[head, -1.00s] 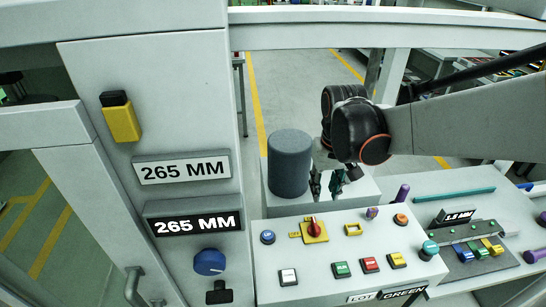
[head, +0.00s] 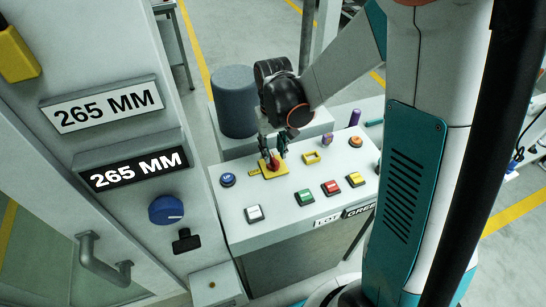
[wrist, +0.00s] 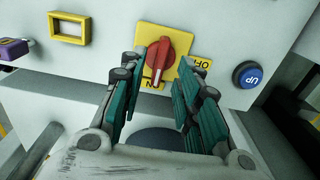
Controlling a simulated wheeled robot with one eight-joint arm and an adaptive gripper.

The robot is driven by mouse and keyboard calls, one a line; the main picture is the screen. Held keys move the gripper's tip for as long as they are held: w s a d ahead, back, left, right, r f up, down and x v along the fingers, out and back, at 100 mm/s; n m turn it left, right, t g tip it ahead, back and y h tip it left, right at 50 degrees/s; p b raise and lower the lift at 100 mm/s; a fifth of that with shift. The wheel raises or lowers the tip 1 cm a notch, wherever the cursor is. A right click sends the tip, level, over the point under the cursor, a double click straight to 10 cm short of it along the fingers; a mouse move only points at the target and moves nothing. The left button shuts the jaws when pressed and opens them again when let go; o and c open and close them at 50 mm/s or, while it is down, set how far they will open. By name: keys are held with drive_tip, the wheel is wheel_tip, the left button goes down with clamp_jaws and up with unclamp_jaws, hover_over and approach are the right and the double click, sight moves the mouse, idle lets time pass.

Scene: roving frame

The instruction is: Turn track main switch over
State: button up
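The main switch is a red rotary handle (wrist: 160,60) on a yellow plate (wrist: 178,42) on the grey control panel. In the wrist view its handle points toward the plate edge marked "ON"; an "OFF" label (wrist: 201,62) is at the right. In the head view the red handle (head: 272,163) sits at the panel's rear left, partly hidden by my fingers. My gripper (wrist: 155,92) is open, its teal-padded fingers on either side of the handle's lower end. Whether they touch it, I cannot tell.
A blue "UP" button (wrist: 248,75) and an empty yellow frame (wrist: 69,28) flank the switch. White (head: 254,214), green (head: 306,196), red (head: 330,188) and yellow (head: 355,179) buttons line the panel front. A dark cylinder (head: 236,100) stands behind. A blue knob (head: 166,210) is at left.

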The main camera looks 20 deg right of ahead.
sight(273, 162)
drive_tip(key=shift+f, duration=1.35)
drive_tip(key=shift+c, duration=0.2)
clamp_jaws()
